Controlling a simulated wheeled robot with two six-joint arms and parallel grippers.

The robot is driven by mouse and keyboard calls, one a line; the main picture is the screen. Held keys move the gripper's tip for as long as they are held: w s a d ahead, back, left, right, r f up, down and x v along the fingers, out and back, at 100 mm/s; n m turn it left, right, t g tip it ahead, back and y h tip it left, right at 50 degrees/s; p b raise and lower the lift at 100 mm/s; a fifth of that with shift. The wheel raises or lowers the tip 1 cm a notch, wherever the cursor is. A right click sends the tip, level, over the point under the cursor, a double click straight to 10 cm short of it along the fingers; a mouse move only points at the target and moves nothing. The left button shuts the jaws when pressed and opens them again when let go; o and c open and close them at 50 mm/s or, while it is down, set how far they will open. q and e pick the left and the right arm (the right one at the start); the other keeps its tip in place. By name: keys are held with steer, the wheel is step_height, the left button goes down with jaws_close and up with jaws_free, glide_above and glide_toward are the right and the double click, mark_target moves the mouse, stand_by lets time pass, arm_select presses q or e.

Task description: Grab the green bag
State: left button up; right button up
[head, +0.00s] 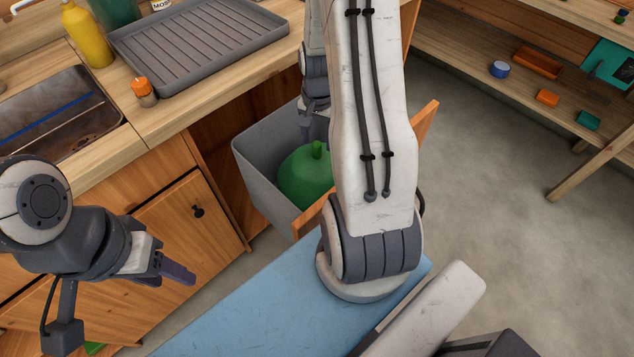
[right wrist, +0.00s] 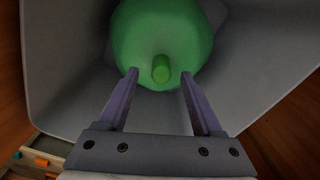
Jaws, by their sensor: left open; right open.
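The green bag (head: 303,179) sits inside a grey bin (head: 262,185) in a pulled-out wooden drawer frame; its tied knot points up. In the right wrist view the bag (right wrist: 150,35) fills the upper middle, with its knot (right wrist: 161,68) between the fingertips. My right gripper (right wrist: 160,73) is open above the bag, a finger on each side of the knot; I cannot tell whether they touch it. In the head view my right arm partly hides the bin and that gripper. My left gripper (head: 178,270) is open and empty in front of the cabinet doors.
The counter holds a grey ribbed tray (head: 200,38), a yellow bottle (head: 88,35), an orange-capped jar (head: 144,91) and a sink (head: 55,115). A wooden shelf (head: 470,60) with small items stands at the right. Open floor (head: 500,220) lies between.

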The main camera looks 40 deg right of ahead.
mark_target(317, 143)
step_height(317, 143, down, 4)
steer(key=shift+r, duration=0.15)
steer(key=shift+a, duration=0.1)
jaws_close()
stand_by(1.3)
